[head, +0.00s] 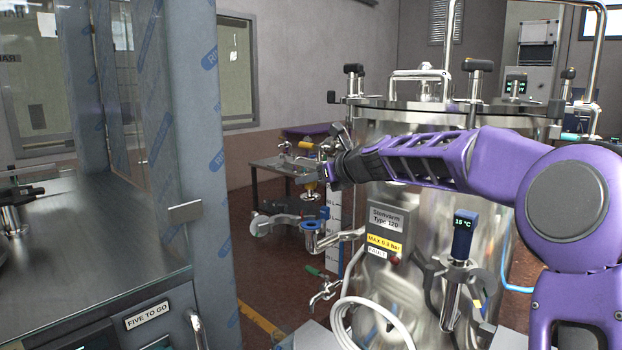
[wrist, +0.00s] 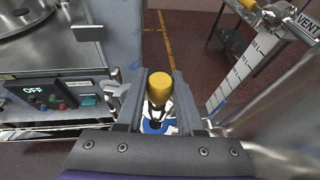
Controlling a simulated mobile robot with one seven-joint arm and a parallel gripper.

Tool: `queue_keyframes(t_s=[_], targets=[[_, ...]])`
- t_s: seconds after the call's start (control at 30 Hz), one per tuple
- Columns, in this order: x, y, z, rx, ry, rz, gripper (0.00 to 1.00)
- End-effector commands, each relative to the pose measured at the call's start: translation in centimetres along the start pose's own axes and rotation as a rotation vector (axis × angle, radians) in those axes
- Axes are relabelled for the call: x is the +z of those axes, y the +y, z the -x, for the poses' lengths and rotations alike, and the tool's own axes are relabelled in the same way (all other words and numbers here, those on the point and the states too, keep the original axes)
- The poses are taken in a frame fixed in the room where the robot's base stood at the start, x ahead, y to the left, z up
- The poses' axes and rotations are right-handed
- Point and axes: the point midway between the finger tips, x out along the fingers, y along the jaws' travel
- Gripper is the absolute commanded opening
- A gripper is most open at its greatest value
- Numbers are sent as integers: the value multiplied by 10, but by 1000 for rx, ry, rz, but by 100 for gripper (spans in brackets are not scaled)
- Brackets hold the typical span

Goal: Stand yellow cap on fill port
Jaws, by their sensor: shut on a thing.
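The yellow cap (wrist: 160,87) sits between the two fingers of my gripper (wrist: 163,84) in the wrist view, and the gripper is shut on it. In the head view my gripper (head: 321,176) is left of the steel vessel, with a small yellow patch by its fingertips. The fill port (head: 310,230), with a blue ring, stands on a side pipe below the gripper there, with a visible gap. In the wrist view a blue and white part (wrist: 153,127) shows below the cap, partly hidden by the gripper. I cannot tell how well cap and port line up.
The steel vessel (head: 440,240), with clamps and taps, stands close to the right of the gripper. A film-wrapped machine (head: 205,170) stands at the left. A scale strip (wrist: 237,78) is right of the gripper in the wrist view. A bench (head: 262,168) stands behind.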

Motion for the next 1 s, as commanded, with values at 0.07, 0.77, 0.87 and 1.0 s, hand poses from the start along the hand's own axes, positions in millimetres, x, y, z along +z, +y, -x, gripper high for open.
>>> queue_keyframes(t_s=[0.07, 0.77, 0.87, 1.0], targets=[[0, 0, 0, -1, -1, 0, 0], [-28, 0, -10, -1, -2, 1, 0], [-34, 0, -12, -1, -2, 0, 0], [-39, 0, -15, -1, -3, -1, 0]])
